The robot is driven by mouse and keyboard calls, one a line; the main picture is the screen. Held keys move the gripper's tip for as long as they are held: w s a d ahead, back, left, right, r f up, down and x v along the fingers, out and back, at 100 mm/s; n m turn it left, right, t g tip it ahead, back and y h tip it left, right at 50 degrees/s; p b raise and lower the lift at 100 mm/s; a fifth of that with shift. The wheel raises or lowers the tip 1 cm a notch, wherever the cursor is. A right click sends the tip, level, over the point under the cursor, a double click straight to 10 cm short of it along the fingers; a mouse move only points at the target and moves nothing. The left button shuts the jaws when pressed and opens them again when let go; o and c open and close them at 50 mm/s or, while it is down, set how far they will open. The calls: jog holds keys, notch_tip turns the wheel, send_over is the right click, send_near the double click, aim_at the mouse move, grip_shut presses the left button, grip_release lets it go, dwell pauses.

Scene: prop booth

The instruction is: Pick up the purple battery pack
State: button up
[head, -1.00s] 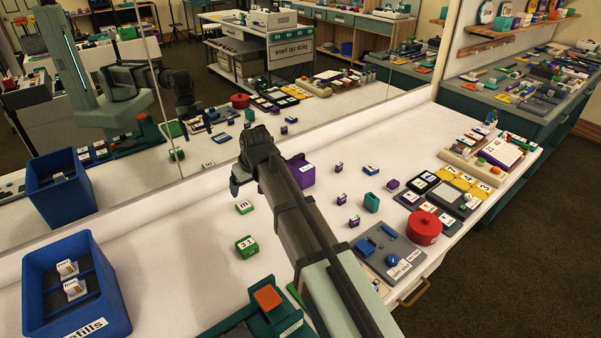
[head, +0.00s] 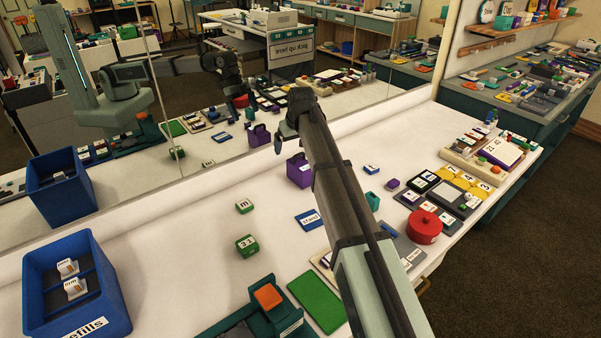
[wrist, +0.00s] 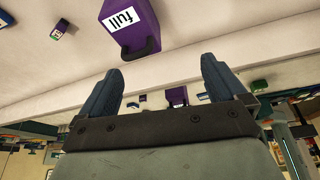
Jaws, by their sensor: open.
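The purple battery pack (head: 299,172) is a purple box with a dark handle and a white label. It stands on the white table near the mirror, partly hidden by my arm in the head view. In the wrist view the pack (wrist: 137,45) shows a label reading "full", at the top, with its handle toward my fingers. My gripper (head: 282,143) hangs above and slightly left of the pack in the head view. In the wrist view my gripper (wrist: 163,78) has its fingers wide apart with nothing between them, and the pack is apart from them.
A mirror behind the table reflects the scene, including the pack (head: 258,135). Green blocks (head: 246,244), a blue card (head: 309,220) and a green mat (head: 317,303) lie nearer. A blue bin (head: 113,300) is at left, a red pot (head: 424,228) at right.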

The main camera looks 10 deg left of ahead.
jog(key=r+g+h, duration=0.1)
jog(key=r+g, duration=0.1)
send_over(300, 163)
jog(key=w+a, duration=0.1)
jog(key=w, duration=0.2)
jog(key=s+f, duration=0.1)
jog(key=f, duration=0.3)
jog(key=f+n+g, duration=0.1)
jog(key=f, duration=0.4)
jog(key=s+d+f+n+h, duration=0.1)
jog(key=f, duration=0.4)
jog(key=shift+s+d+g, duration=0.1)
jog(key=shift+s+g, duration=0.25)
jog(key=shift+g, duration=0.05)
jog(key=c, duration=1.7)
